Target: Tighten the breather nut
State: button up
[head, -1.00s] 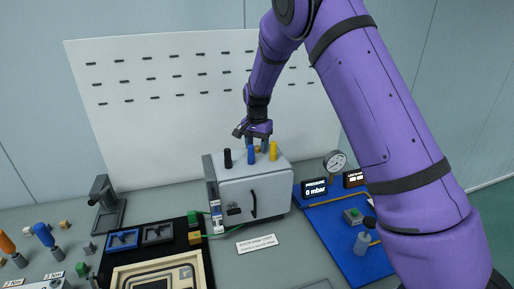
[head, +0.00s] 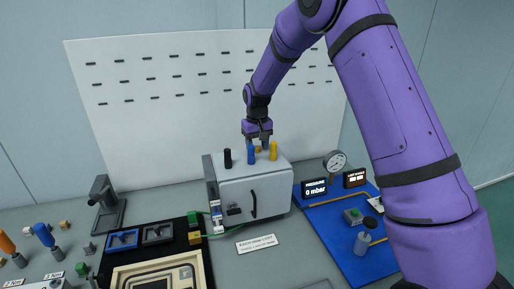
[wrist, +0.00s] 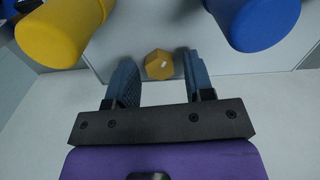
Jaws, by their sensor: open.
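A small yellow hex nut (wrist: 158,65) with a pale mark on it sits on top of a grey box (head: 254,188). In the wrist view it lies between the two fingertips of my gripper (wrist: 158,74), with a gap on each side. My gripper is open, pointing down at the box top behind the blue post and yellow post. In the head view the nut (head: 258,149) is partly hidden by my gripper (head: 259,143) and the posts.
A blue post (head: 251,155), a yellow post (head: 273,151) and a black post (head: 227,158) stand on the box close to my gripper. A white slotted panel (head: 150,125) rises behind. A pressure display (head: 314,188) reads 0 mbar on the right.

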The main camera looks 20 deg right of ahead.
jog(key=n, duration=0.7)
jog(key=c, duration=0.8)
jog(key=m, duration=0.3)
jog(key=shift+m, duration=1.9)
